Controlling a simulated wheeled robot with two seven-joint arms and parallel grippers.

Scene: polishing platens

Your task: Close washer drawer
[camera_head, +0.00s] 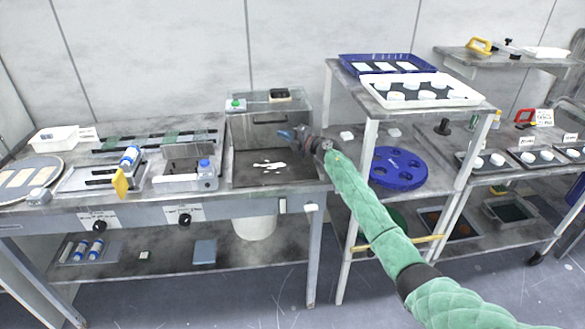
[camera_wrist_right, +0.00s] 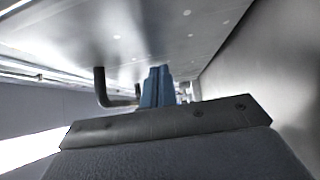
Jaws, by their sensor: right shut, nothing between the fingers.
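The washer (camera_head: 240,128) is a grey metal box at the back of the left bench, with a green button on its top. A dark flat area (camera_head: 250,177) with white patches extends in front of it; I cannot tell whether this is the drawer. My right gripper (camera_head: 284,133) is in front of the washer, blue fingertips pointing left. In the right wrist view its blue fingers (camera_wrist_right: 157,86) are shut and empty. A dark bent handle (camera_wrist_right: 101,88) on a pale metal surface shows just left of them; contact is unclear. My left gripper is out of view.

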